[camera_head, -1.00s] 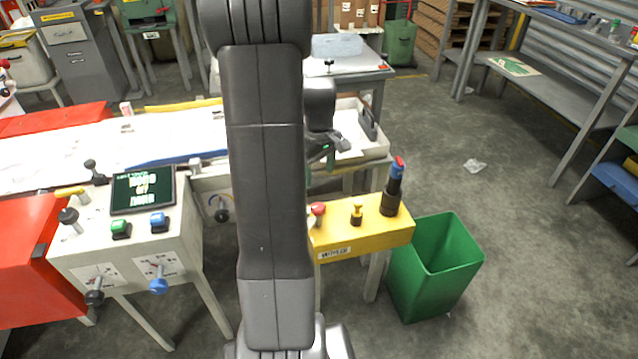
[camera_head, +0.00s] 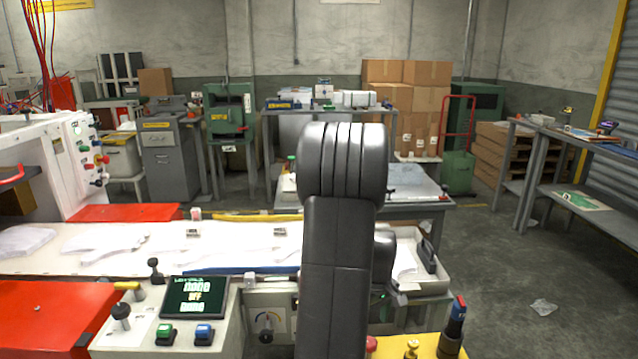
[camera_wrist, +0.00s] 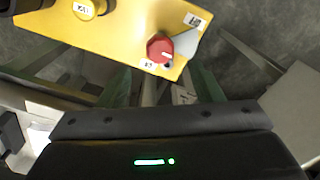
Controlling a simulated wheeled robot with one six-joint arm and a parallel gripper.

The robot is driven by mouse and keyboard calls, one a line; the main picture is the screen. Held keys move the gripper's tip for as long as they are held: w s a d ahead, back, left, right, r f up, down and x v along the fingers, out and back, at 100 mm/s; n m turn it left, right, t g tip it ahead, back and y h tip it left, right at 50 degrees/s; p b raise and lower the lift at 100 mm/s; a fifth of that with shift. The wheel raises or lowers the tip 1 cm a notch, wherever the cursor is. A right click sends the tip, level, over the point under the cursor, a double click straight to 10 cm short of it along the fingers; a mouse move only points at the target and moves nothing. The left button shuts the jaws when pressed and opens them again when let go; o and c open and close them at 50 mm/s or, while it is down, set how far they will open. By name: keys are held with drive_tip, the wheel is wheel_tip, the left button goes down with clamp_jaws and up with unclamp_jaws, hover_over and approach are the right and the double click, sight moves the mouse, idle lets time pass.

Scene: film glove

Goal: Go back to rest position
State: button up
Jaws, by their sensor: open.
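My gripper (camera_wrist: 161,84) shows in the wrist view, its two greenish fingers apart and nothing seen between them. Its dark body with a green light fills the bottom of that view. The fingers hang near a yellow box (camera_wrist: 100,38) with a red knob (camera_wrist: 160,48); I cannot tell how far apart they are from it. In the head view my dark arm stands upright in the middle and hides most of the gripper. The same yellow box (camera_head: 425,350) shows at the bottom edge there.
A control panel with a green-lit screen (camera_head: 194,298) stands left of my arm. White glove shapes (camera_head: 105,240) lie on the long light belt behind it. A grey table (camera_head: 415,187) and stacked cartons (camera_head: 405,90) stand behind. The floor at right (camera_head: 500,270) is mostly clear.

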wheel_tip(320, 180, down, 8)
drive_tip(key=shift+r+b, duration=0.2)
drive_tip(key=shift+b, duration=0.2)
drive_tip(key=shift+r, duration=0.1)
